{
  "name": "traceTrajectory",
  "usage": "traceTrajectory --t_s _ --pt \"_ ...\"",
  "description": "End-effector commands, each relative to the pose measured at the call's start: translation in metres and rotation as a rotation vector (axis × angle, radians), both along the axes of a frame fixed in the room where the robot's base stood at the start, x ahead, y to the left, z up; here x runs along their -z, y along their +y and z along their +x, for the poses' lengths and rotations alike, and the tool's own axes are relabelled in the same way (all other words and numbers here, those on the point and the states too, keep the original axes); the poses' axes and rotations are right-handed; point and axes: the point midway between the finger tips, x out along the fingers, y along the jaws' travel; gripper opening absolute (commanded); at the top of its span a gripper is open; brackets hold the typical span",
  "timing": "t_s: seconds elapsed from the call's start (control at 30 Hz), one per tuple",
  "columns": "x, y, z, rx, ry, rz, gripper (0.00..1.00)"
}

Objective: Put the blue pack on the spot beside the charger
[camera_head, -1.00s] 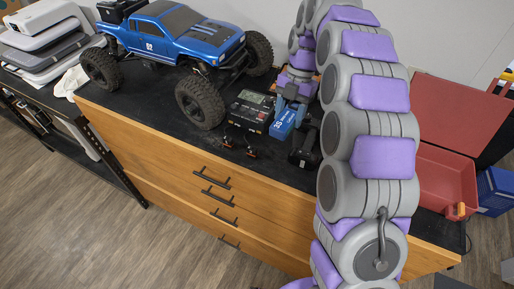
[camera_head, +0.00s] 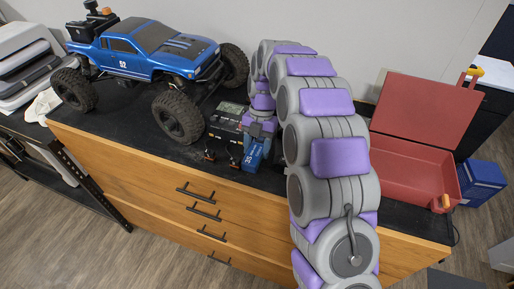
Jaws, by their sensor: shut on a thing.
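The blue pack (camera_head: 254,155) shows just below my gripper (camera_head: 261,130), which is shut on it. The pack is small, blue with white lettering, and its end faces the camera. It is right of and slightly in front of the charger (camera_head: 225,122), a dark box with a display, on the black worktop (camera_head: 185,158). I cannot tell whether the pack touches the worktop. My arm covers the area to the right of the pack. No marked spot is clearly visible.
A blue truck (camera_head: 155,52) with big black tyres stands left of the charger. Black leads with orange ends lie in front of the charger. An open red toolbox (camera_head: 410,165) is at the right, with a blue box (camera_head: 482,182) beyond it. The wooden drawer front drops away below the worktop edge.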

Motion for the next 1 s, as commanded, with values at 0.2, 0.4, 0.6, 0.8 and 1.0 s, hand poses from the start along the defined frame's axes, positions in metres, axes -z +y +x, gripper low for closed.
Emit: traceTrajectory --t_s 0.2,0.4,0.6,0.8,1.0 --pt "-0.001 -0.001 0.0 0.001 -0.002 0.001 0.11" --pt "0.001 -0.001 0.0 0.001 -0.001 0.002 0.65" --pt "0.001 0.0 0.0 0.0 0.0 0.001 0.65" --pt "-0.01 -0.001 0.003 0.0 0.0 0.001 0.65" --pt "-0.043 -0.005 0.013 0.001 -0.004 0.002 0.65"
